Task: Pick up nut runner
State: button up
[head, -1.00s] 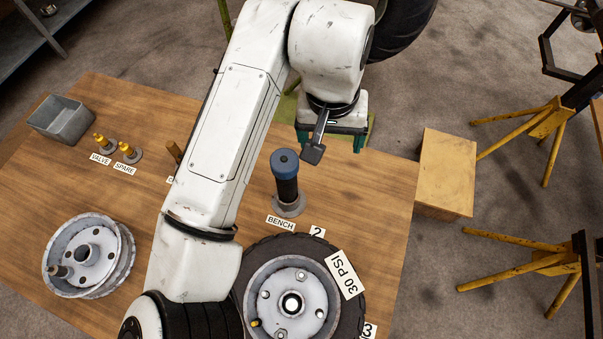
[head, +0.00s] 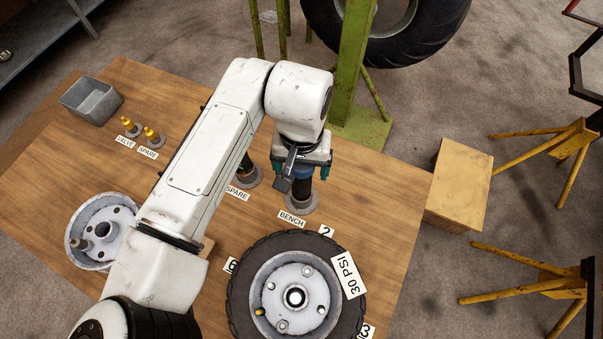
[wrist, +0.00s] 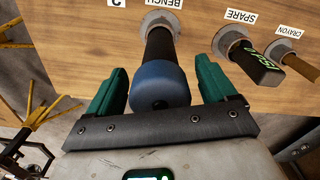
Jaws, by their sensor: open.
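A black, blue-capped upright tool (head: 301,190), which I take to be the nut runner, stands in a grey round holder by the BENCH label. In the wrist view its blue cap (wrist: 159,84) is nearest me, with the black grip beyond. My gripper (head: 303,172) is just over it and hides part of the top. In the wrist view the green fingers of my gripper (wrist: 170,72) are open, one on each side of the tool, with a visible gap on both sides.
A second black tool (wrist: 250,62) with green lettering stands in the SPARE holder close by. A tyred wheel (head: 260,320) lies in front, a bare rim (head: 88,262) at left, and a grey bin (head: 92,101) at the back left. A wooden box (head: 458,188) is right of the bench.

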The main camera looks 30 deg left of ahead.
jog(key=shift+f, duration=1.15)
jog(key=shift+r, duration=0.1)
grip_shut()
